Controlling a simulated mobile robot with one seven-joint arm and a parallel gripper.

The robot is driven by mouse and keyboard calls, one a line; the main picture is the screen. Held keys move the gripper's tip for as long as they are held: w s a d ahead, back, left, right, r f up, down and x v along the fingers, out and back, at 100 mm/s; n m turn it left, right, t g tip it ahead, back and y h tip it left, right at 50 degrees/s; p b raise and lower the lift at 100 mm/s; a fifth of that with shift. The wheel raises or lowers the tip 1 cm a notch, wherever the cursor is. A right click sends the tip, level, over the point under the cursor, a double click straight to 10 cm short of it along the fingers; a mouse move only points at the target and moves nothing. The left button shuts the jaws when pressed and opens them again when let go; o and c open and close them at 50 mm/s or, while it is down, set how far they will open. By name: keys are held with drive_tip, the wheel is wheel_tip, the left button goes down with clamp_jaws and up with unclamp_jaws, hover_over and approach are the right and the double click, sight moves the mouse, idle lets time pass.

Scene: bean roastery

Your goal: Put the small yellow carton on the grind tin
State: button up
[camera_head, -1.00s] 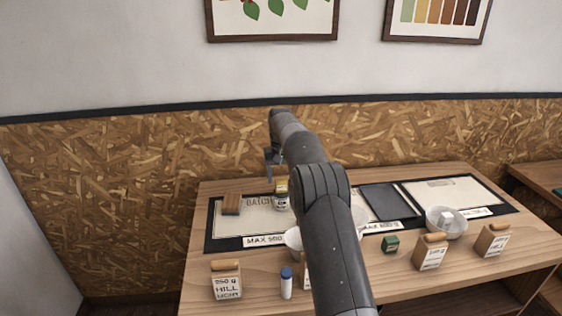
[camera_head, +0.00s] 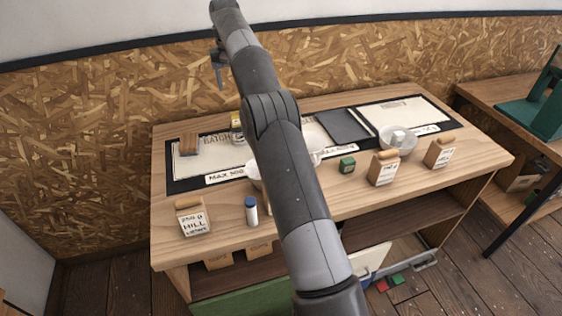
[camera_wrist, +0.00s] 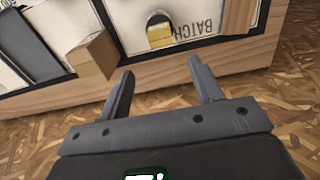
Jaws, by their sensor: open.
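In the head view a small yellow carton (camera_head: 236,120) shows at the top of the grind tin (camera_head: 238,136), at the back of the table just left of my arm. I cannot tell how squarely the carton sits on the tin. My gripper (camera_head: 218,72) is above and behind them, near the wall. In the wrist view its two fingers (camera_wrist: 160,82) are apart with nothing between them. My arm hides part of the table.
A brown block (camera_head: 188,144) lies left of the tin. A tan box (camera_wrist: 93,55) stands beside the tin in the wrist view. Kraft bags (camera_head: 383,168), a blue-capped bottle (camera_head: 251,211), a green box (camera_head: 347,165) and a clear bowl (camera_head: 397,139) stand on the table.

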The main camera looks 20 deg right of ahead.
drive_tip(key=s+r+t, duration=0.2)
drive_tip(key=s+r, duration=0.9)
drive_tip(key=s+d+r+t, duration=0.1)
drive_tip(key=s+r, duration=0.3)
drive_tip(key=s, duration=0.9)
drive_tip(key=s+f+t, duration=0.1)
drive_tip(key=s+f, duration=0.3)
drive_tip(key=s, duration=0.5)
drive_tip(key=s+f, duration=0.5)
drive_tip(key=s, duration=0.4)
drive_tip(key=s+d+f+t, duration=0.1)
drive_tip(key=s+f, duration=0.3)
drive_tip(key=s, duration=0.5)
drive_tip(key=shift+s+f+t, duration=0.3)
drive_tip(key=shift+f, duration=0.05)
drive_tip(key=shift+o, duration=0.5)
